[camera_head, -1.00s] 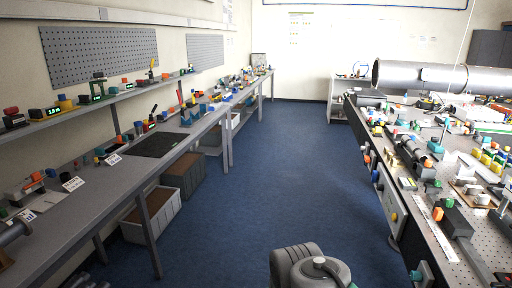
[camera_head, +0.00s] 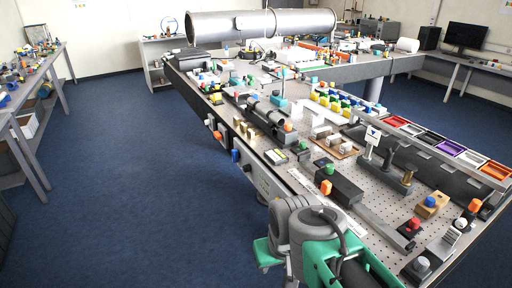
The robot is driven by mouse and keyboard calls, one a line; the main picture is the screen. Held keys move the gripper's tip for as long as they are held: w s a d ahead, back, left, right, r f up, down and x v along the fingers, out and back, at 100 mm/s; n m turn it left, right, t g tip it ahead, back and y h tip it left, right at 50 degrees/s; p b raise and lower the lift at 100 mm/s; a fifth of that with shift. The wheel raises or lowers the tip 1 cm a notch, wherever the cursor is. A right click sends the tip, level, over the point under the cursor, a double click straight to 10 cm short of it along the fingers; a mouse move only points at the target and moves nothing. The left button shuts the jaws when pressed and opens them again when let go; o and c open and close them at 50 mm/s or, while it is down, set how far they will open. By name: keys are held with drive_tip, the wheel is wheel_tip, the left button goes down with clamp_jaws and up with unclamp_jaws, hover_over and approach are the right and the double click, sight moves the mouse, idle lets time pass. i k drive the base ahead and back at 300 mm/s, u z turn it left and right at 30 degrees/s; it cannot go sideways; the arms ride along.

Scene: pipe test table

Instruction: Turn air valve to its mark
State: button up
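I cannot tell which of the many small fittings is the air valve, and no mark can be made out at this size. Several coloured knobs sit along the near left side of the pipe test table, among them an orange knob (camera_head: 217,135) and a blue knob (camera_head: 235,156). More fittings stand on top, such as a box with an orange knob (camera_head: 326,187) and a red knob (camera_head: 414,223). My grey and green arm shows at the bottom centre, in front of the table edge. My gripper's fingers are not in view.
A large grey pipe (camera_head: 235,24) lies across the table's far end. A row of coloured trays (camera_head: 432,140) runs along the right. The blue floor (camera_head: 130,190) is clear left of the table. A bench (camera_head: 28,150) stands at far left.

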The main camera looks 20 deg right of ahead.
sight(235, 154)
drive_tip(key=z, duration=0.05)
drive_tip(key=k, duration=0.45)
drive_tip(key=u, duration=1)
drive_tip(key=i, duration=0.9)
drive_tip(key=u, duration=0.65)
drive_tip(key=i, duration=1.05)
drive_tip(key=z, duration=0.5)
drive_tip(key=i, duration=0.55)
drive_tip(key=z, duration=0.3)
